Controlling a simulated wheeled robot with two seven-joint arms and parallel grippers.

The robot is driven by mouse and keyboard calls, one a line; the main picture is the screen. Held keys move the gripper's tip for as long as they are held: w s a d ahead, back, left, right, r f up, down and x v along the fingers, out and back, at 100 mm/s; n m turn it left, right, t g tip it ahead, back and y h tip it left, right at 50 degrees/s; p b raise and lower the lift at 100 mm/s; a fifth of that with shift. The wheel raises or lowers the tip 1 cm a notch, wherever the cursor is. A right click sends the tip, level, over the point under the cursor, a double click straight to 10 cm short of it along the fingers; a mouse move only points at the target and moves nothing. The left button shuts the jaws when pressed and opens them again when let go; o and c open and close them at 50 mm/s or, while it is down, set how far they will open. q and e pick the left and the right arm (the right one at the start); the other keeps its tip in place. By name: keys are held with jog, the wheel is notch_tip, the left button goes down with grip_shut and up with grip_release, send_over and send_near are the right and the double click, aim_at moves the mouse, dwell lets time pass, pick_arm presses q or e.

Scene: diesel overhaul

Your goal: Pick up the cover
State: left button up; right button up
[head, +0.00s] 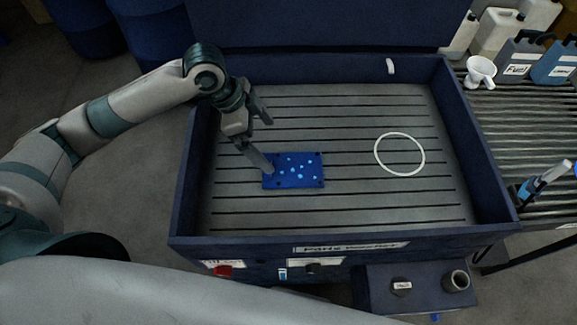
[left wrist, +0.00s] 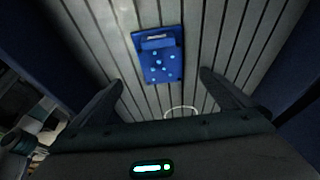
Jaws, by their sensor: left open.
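A flat blue plate with light-blue spots, which looks like the cover (head: 297,171), lies on the slatted floor of the blue parts washer. In the left wrist view the cover (left wrist: 160,58) shows ahead of the fingers, with a raised edge along one end. My left gripper (head: 268,145) is over the washer at the cover's left side, pointing down. One finger overlaps the cover's left edge in the head view. In the left wrist view my left gripper (left wrist: 163,88) is open with nothing between its fingers. My right gripper is not seen.
A white ring (head: 377,152) lies on the slats right of the cover. The washer's walls (head: 190,190) surround the work area. A white funnel (head: 480,72) and several jugs stand on the ribbed bench (head: 530,115) at the right. Most of the slatted floor is clear.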

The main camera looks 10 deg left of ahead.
pick_arm(q)
jog(key=p, duration=0.2)
send_near(288, 168)
jog(key=shift+d+f, duration=0.65)
jog(key=shift+f, duration=0.2)
jog(key=shift+d+f+p, duration=0.2)
jog(key=shift+f+p, duration=0.15)
jog(key=shift+f, duration=0.1)
jog(key=p+x, duration=0.1)
jog(key=x, duration=0.2)
jog(key=shift+a+f, duration=0.15)
jog(key=shift+w+f, duration=0.15)
jog(key=shift+f, duration=0.4)
